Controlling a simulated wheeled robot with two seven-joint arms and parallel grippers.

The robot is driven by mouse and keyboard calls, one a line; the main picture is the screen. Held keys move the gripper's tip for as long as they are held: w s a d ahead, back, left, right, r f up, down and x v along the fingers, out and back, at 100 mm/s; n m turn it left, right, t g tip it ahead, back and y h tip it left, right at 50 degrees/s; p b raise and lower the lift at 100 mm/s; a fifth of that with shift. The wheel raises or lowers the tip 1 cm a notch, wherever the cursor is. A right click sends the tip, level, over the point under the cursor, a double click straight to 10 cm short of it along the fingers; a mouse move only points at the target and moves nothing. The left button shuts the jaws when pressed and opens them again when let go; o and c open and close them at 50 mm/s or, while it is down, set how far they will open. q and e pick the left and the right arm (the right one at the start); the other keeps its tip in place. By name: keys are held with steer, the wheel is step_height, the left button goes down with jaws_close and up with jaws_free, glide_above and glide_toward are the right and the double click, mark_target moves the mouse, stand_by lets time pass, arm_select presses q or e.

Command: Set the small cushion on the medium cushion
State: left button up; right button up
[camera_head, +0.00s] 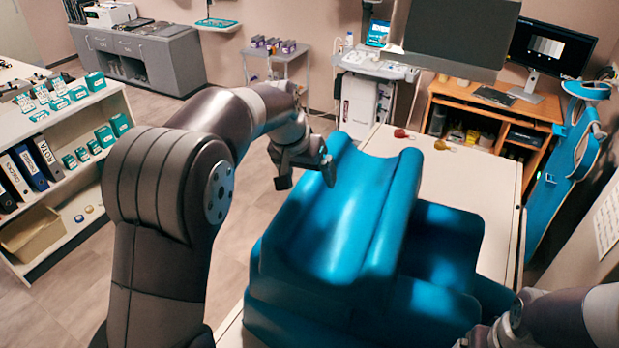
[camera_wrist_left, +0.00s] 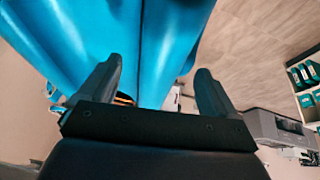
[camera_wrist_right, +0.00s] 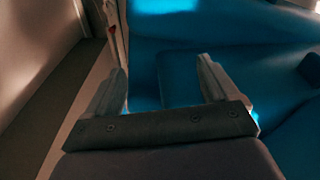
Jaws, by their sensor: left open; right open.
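A stack of glossy blue cushions stands on the pale table in the head view. The top one, seemingly the small cushion (camera_head: 335,220), has a long trough along its upper side and rests on a wider blue cushion, seemingly the medium cushion (camera_head: 445,245). The lower layers blend together, so their borders are hard to tell. My left gripper (camera_head: 306,176) is open at the far left end of the top cushion; in the left wrist view blue (camera_wrist_left: 160,40) lies just beyond its fingers. My right gripper (camera_wrist_right: 162,75) is open, facing blue padding low at the stack's right side.
The pale table (camera_head: 478,190) has clear space behind the stack, with a red item (camera_head: 400,133) and a yellow item (camera_head: 442,145) at its far end. A monitor (camera_head: 458,35) hangs above. A shelf unit (camera_head: 60,135) stands at left; a wooden desk (camera_head: 490,110) stands behind.

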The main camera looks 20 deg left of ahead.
arm_select(q)
steer(key=v, duration=0.3)
steer(key=p+v, duration=0.1)
steer(key=v, duration=0.1)
steer(key=shift+w+r, duration=0.15)
steer(key=shift+w, duration=0.1)
steer(key=p+v, duration=0.3)
steer(key=v, duration=0.2)
steer(key=shift+s+p, duration=0.2)
steer(key=shift+p, duration=0.2)
steer(key=shift+s, duration=0.1)
